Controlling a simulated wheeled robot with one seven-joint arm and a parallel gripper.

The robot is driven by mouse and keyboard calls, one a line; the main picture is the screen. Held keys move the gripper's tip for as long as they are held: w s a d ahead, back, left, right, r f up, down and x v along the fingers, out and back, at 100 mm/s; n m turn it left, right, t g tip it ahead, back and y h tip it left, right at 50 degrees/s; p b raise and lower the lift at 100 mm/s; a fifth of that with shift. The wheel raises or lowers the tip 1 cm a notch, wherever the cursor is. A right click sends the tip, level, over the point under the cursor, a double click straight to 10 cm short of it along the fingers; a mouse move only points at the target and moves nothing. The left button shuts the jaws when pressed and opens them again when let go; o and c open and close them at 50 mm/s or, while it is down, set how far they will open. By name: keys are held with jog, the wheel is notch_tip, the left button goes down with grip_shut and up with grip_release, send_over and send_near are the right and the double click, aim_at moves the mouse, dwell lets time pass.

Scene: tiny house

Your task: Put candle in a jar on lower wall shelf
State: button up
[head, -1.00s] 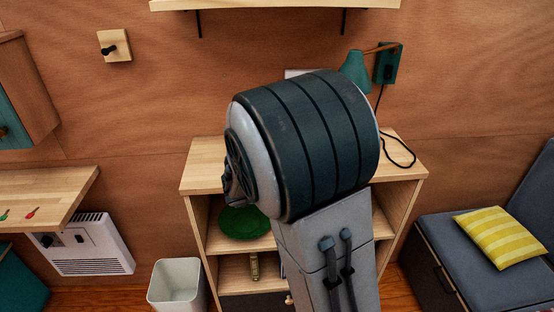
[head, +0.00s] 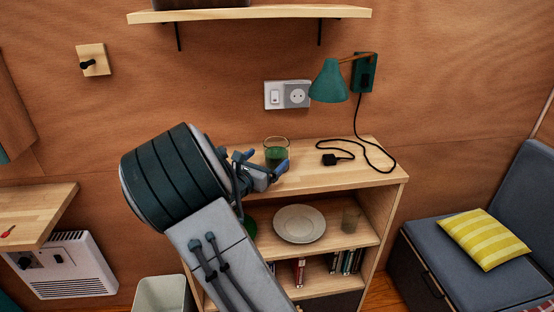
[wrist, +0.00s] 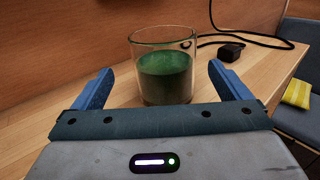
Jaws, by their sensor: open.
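The candle in a jar (head: 277,152), a clear glass with dark green wax, stands upright on top of the wooden shelf unit. It also shows in the wrist view (wrist: 164,72), between and just beyond the fingers. My gripper (head: 263,162) is open, low over the unit's top, with its blue fingers pointing toward the jar. In the wrist view my gripper (wrist: 162,85) has one finger on each side of the jar and nothing held. The wooden wall shelf (head: 250,15) is at the top of the head view, above the unit.
A teal wall lamp (head: 329,82) and a white socket plate (head: 288,95) are on the wall behind. A black cord with a plug (head: 334,159) lies right of the jar. A plate (head: 299,223) stands inside the unit. The top's right part is mostly clear.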

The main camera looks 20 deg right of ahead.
jog(key=x, duration=0.5)
jog(key=shift+s+d+f+p, duration=0.15)
jog(key=shift+d+p, duration=0.1)
jog(key=shift+p, duration=0.05)
jog(key=c, duration=1.5)
